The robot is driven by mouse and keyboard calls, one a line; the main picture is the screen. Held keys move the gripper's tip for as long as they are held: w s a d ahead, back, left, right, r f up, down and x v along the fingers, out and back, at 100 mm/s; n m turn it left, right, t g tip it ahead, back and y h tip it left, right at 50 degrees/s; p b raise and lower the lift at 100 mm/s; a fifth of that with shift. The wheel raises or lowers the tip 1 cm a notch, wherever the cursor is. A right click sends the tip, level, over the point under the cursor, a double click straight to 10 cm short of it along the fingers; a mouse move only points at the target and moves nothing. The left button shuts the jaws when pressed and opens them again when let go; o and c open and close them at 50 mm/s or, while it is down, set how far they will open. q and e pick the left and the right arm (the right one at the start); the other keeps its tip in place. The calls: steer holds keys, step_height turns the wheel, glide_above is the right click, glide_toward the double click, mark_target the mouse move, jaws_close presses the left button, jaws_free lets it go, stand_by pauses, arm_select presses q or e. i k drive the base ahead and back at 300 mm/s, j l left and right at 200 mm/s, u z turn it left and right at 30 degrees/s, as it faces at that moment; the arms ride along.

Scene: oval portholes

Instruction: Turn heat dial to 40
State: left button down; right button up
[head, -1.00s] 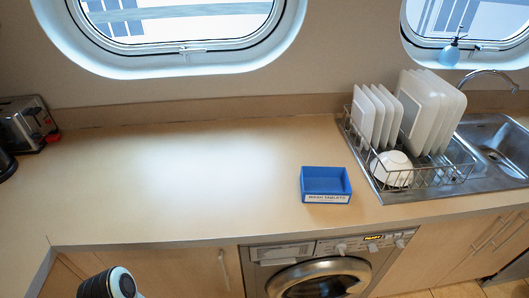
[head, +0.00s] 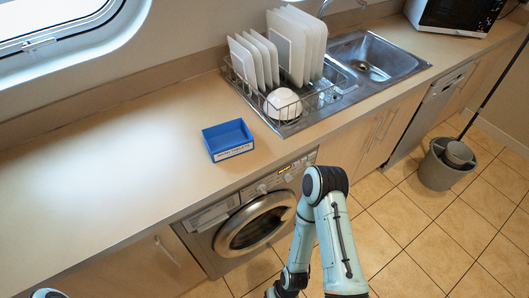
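The washing machine (head: 218,243) stands under the counter in the head view, its round door (head: 255,224) shut. Its control panel runs along the top, with a small lit display (head: 284,169) and pale knobs, one of them (head: 262,188) left of the display. Which knob is the heat dial, and its setting, is too small to tell.
A blue tablet box (head: 228,140) sits on the counter (head: 120,170) above the machine. A dish rack (head: 290,122) with plates and a white bowl stands beside the sink (head: 372,65). A grey mop bucket (head: 436,172) stands on the tiled floor, which is otherwise clear at right.

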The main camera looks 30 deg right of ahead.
mark_target(287, 177)
steer(key=z, duration=1.35)
